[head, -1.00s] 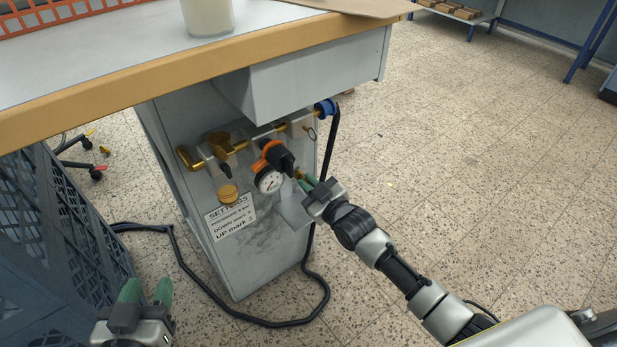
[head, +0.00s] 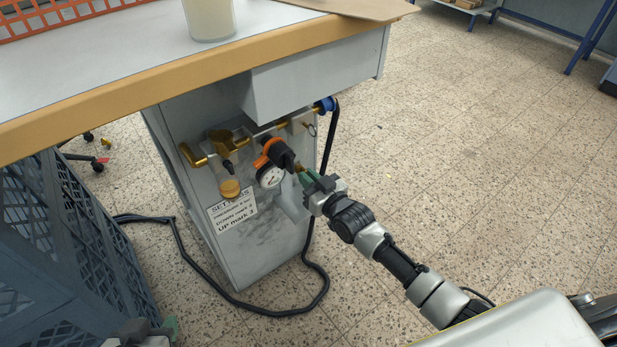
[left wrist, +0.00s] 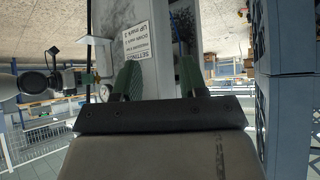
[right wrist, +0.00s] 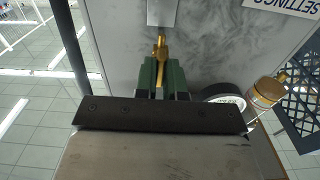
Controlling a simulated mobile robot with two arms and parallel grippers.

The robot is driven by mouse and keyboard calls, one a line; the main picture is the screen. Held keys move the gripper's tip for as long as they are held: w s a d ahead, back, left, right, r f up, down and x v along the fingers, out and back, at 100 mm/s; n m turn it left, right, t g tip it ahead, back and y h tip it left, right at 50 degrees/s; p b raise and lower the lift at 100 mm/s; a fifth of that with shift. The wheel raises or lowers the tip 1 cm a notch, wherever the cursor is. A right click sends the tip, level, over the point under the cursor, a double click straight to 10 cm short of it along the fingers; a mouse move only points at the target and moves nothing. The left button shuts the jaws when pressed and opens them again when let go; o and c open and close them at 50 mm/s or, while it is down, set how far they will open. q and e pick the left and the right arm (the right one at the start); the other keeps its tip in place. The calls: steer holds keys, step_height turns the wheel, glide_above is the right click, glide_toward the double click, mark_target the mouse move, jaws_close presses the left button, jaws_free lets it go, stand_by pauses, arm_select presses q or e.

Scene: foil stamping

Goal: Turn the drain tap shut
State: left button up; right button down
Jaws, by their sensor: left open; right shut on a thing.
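The drain tap (right wrist: 161,52) is a small brass fitting on the grey cabinet side, seen in the right wrist view. My right gripper (right wrist: 161,80) is shut on it, its green fingers on either side of the brass. In the head view my right gripper (head: 306,179) reaches in beside the pressure gauge (head: 271,178), and the tap is mostly hidden there by the fingers. My left gripper (left wrist: 161,78) is open and empty; in the head view only its top shows at the bottom left edge.
An orange and black regulator (head: 275,155) and brass pipework (head: 222,142) sit left of my right gripper. A settings label (head: 232,211) is on the cabinet (head: 262,250). A blue crate (head: 75,255) stands at left. A black hose (head: 250,309) loops on the floor.

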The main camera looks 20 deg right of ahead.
steer(key=shift+f, duration=0.15)
steer(key=c, duration=1.2)
jaws_free()
arm_select(q)
steer(key=s+a+f+g+y+p, duration=0.1)
steer(key=s+a+g+p, duration=0.1)
steer(key=s+g, duration=0.3)
steer(key=s, duration=0.2)
steer(key=shift+s+a+f+g+p, duration=0.25)
steer(key=shift+s+f+g+p, duration=0.05)
steer(key=shift+f+p, duration=0.05)
arm_select(e)
steer(key=v, duration=1)
steer(key=shift+s+d, duration=0.15)
steer(key=shift+s, duration=0.25)
